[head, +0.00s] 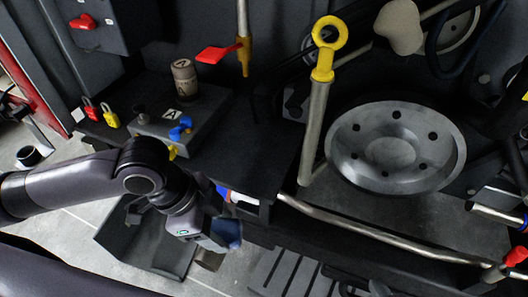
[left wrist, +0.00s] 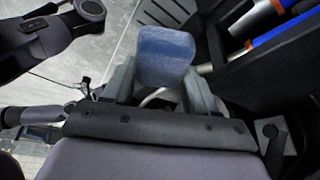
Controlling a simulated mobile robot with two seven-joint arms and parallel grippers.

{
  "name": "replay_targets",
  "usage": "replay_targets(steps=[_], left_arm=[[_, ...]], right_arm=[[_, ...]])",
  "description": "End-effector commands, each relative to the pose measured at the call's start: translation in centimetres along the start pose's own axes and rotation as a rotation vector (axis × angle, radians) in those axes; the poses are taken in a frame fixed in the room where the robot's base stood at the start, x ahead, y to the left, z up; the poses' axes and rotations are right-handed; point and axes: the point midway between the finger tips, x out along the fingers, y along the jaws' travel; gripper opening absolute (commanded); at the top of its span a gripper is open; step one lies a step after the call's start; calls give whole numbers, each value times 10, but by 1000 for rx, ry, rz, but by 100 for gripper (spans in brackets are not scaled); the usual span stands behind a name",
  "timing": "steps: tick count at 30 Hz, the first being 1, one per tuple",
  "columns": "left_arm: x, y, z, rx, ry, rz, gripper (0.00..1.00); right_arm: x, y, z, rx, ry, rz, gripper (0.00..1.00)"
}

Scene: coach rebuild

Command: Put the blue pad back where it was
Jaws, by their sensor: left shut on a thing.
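The blue pad (left wrist: 165,55) is a small, rounded, worn block. It sits between the two fingers of my left gripper (left wrist: 158,88), which is shut on it. In the head view the pad (head: 229,233) shows at the tip of my left gripper (head: 218,240), in front of and below the dark shelf edge, over the grey floor. It appears held clear of the surfaces around it. I cannot make out the pad's former place. My right gripper cannot be made out in either view.
A dark shelf (head: 235,165) carries a box marked A (head: 160,132), a tan cylinder (head: 184,77) and red and yellow padlocks (head: 110,116). A large metal disc (head: 397,146) and a yellow-ringed rod (head: 316,125) stand right. Blue-handled tools (left wrist: 280,35) lie close beside my left gripper.

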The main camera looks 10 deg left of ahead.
Motion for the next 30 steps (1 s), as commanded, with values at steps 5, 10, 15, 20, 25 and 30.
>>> replay_targets(steps=[5, 10, 15, 20, 25, 30], left_arm=[[0, -2, -1, -9, 4, 11, 33], [4, -28, -12, -10, 7, 9, 33], [10, -61, -24, -10, 5, 10, 33], [15, -90, -34, -10, 5, 11, 33], [19, -116, -44, -9, 4, 11, 33], [21, -129, -48, -9, 4, 11, 33]], right_arm=[[0, -1, 0, 0, -1, -2, 0], [-1, -4, 4, 2, -8, -8, 0], [-2, -6, 9, 4, -16, -11, 0], [-1, -6, 10, 5, -17, -11, 0], [0, -6, 10, 6, -15, -11, 0], [1, -5, 8, 6, -11, -11, 0]])
